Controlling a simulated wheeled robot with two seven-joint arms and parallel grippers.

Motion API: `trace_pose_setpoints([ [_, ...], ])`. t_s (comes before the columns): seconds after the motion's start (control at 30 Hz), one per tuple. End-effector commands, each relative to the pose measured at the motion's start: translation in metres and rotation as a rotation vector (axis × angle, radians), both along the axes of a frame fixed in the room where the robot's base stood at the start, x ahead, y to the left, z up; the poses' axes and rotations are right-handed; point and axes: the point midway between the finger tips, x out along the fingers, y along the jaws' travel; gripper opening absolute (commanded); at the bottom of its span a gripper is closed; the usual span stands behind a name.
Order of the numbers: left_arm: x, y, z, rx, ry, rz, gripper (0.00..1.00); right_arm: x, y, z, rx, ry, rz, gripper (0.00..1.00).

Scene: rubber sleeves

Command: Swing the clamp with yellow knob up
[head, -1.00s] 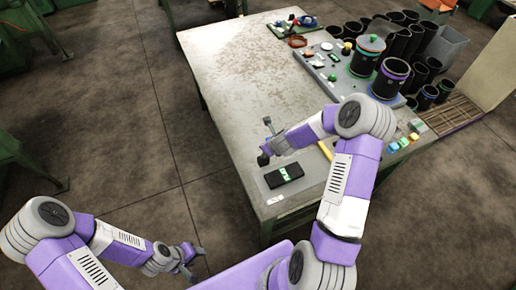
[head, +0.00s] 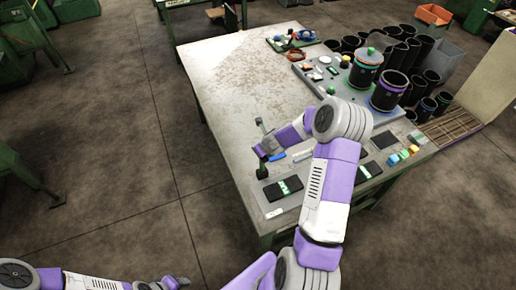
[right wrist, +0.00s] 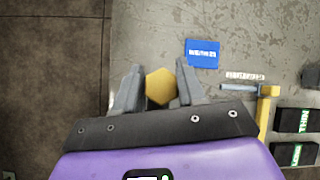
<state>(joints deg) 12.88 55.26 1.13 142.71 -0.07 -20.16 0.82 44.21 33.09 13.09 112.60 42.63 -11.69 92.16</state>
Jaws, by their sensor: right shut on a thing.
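The yellow knob (right wrist: 159,87) is hexagonal and sits between the two fingers of my right gripper (right wrist: 158,90) in the right wrist view. The fingers are shut on it, one on each side. The rest of the clamp is not seen clearly. In the head view my right gripper (head: 265,148) is over the near left part of the table, and the knob cannot be made out there. My left gripper (head: 176,282) is at the bottom edge of the head view, away from the table and partly cut off. Its opening cannot be told.
The worktable (head: 225,80) is bare at its far left. A blue card (right wrist: 202,53) lies close to the right gripper. Black sleeves (head: 388,90) stand at the back right.

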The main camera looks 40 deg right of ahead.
Motion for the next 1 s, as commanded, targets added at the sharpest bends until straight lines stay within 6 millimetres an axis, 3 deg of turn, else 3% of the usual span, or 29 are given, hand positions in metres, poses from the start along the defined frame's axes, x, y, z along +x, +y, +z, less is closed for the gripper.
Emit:
trace_pose_setpoints([
  [0.23, 0.000, 0.000, 0.000, 0.000, 0.000, 0.000, 0.43, -0.002, -0.002, -0.004, -0.004, 0.007, -0.003, 0.00],
  [0.27, 0.000, 0.000, 0.000, 0.000, 0.000, 0.000, 0.43, -0.002, -0.002, -0.004, -0.004, 0.008, -0.003, 0.44],
  [0.37, 0.000, 0.000, 0.000, 0.000, 0.000, 0.000, 0.43, -0.002, -0.001, -0.004, -0.003, 0.007, -0.002, 0.60],
  [0.73, 0.000, 0.000, 0.000, 0.000, 0.000, 0.000, 0.43, -0.003, 0.000, 0.002, -0.003, 0.004, 0.000, 0.60],
  [1.0, 0.000, 0.000, 0.000, 0.000, 0.000, 0.000, 0.43, -0.023, 0.004, 0.033, -0.005, 0.003, 0.000, 0.60],
])
